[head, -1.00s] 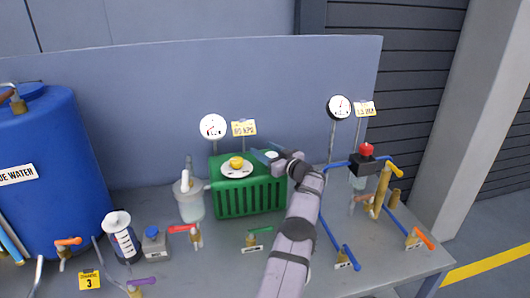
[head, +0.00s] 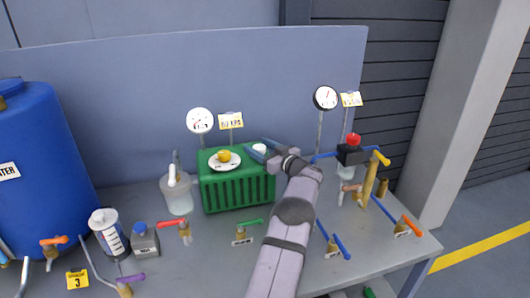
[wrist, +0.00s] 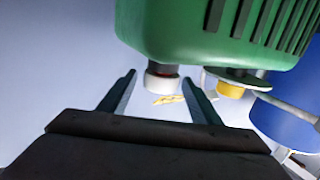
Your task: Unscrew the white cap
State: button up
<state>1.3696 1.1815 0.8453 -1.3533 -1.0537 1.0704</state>
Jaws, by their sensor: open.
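The white cap (head: 260,148) sits at the top right of the green ribbed box (head: 236,190). In the wrist view the white cap (wrist: 162,82) is on a short dark neck under the green box (wrist: 200,30), which appears upside down there. My gripper (head: 264,152) is at the cap in the head view and partly covers it. In the wrist view my gripper (wrist: 160,80) is open, with one finger on each side of the cap and gaps between. A yellow knob (head: 224,156) on a pale disc is on the box's left part.
A clear jar (head: 178,196) stands left of the box. Dial gauges (head: 200,121) stand behind it. A black block with a red top (head: 352,150) and yellow pipe (head: 372,180) are at right. Several coloured valves line the front. A blue tank (head: 40,150) is at far left.

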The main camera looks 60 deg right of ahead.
aim_at(261, 145)
jog(key=shift+b+v, duration=0.45)
jog(key=shift+v, duration=1.3)
jog(key=shift+o, duration=0.2)
jog(key=w+r+m+h, duration=0.1)
jog(key=h, duration=0.1)
jog(key=w+d+r+m+h, duration=0.1)
jog(key=r, duration=0.1)
jog(key=w+r+m+h+p, duration=0.1)
jog(key=r+h, duration=0.1)
jog(key=shift+w+d+r+g+h, duration=0.2)
jog(key=shift+w+r+g+h, duration=0.1)
jog(key=shift+w, duration=0.1)
jog(key=shift+w+d+r+m+g+h, duration=0.1)
jog(key=shift+w+m+g+h, duration=0.05)
jog(key=shift+m+g+h, duration=0.55)
jog(key=shift+m+g+h+p, duration=0.35)
jog(key=shift+m+g+h, duration=0.35)
jog(key=a+f+m+g, duration=0.1)
jog(key=f+g, duration=0.1)
jog(key=s+a+f+m+g, duration=0.1)
jog(key=f+g, duration=0.1)
jog(key=s+a+f+m+g+p, duration=0.1)
jog(key=f+g, duration=0.1)
jog(key=g, duration=0.1)
jog(key=shift+a+f+m+h, duration=0.2)
jog(key=shift+a+m+h, duration=0.1)
jog(key=shift+a, duration=0.05)
jog(key=shift+d, duration=0.1)
jog(key=shift+p+x, duration=1.35)
jog(key=shift+x, duration=2.25)
